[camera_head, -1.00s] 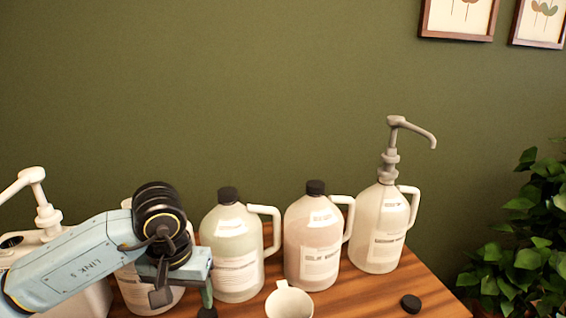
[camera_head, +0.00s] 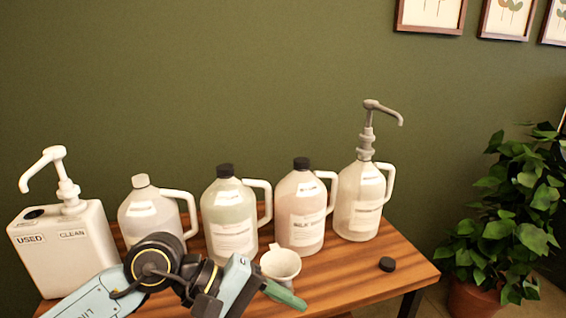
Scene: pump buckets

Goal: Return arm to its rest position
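My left arm comes in from the bottom left, and its gripper (camera_head: 285,297) is low at the front of the table. One greenish finger points to the lower right, just below the white cup-like funnel (camera_head: 281,264). The other finger is not clearly visible, so I cannot tell the opening. No object shows in its grip. My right gripper is out of view.
On the wooden table (camera_head: 345,280) stand a white pump container (camera_head: 65,255) marked USED and CLEAN, a white-capped jug (camera_head: 152,212), two black-capped jugs (camera_head: 230,215) (camera_head: 301,207) and a jug with a grey pump (camera_head: 361,200). A loose black cap (camera_head: 387,264) lies right. A plant (camera_head: 505,210) stands beyond.

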